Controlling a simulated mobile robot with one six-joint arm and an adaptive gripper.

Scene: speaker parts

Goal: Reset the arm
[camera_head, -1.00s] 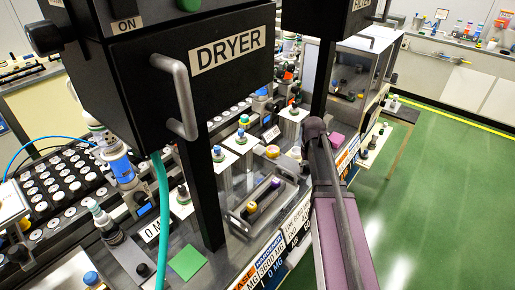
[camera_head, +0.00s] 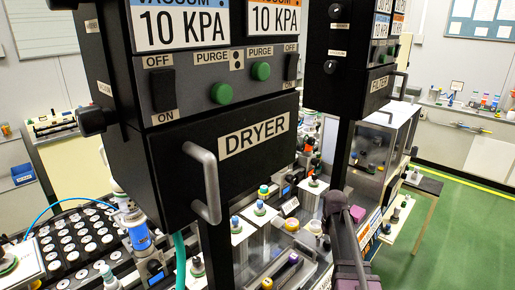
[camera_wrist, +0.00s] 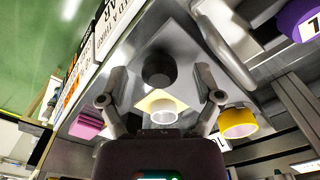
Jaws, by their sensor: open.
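My gripper (camera_wrist: 160,78) shows in the wrist view with its two grey fingers spread apart and nothing held between them. Past the fingers are a dark round knob (camera_wrist: 159,68) on a grey plate and a white ring-like part (camera_wrist: 163,117) near a pale yellow patch. I cannot tell how far they are from the fingertips. In the head view, my purple and grey arm comes in at the lower right; my fingers cannot be made out there.
A black dryer box (camera_head: 225,165) with a handle (camera_head: 205,185) stands close on the left. Several small capped parts, including a yellow-capped one (camera_wrist: 238,122), stand on the bench. A filter box (camera_head: 378,85) is behind. Green floor (camera_head: 455,235) is open at the right.

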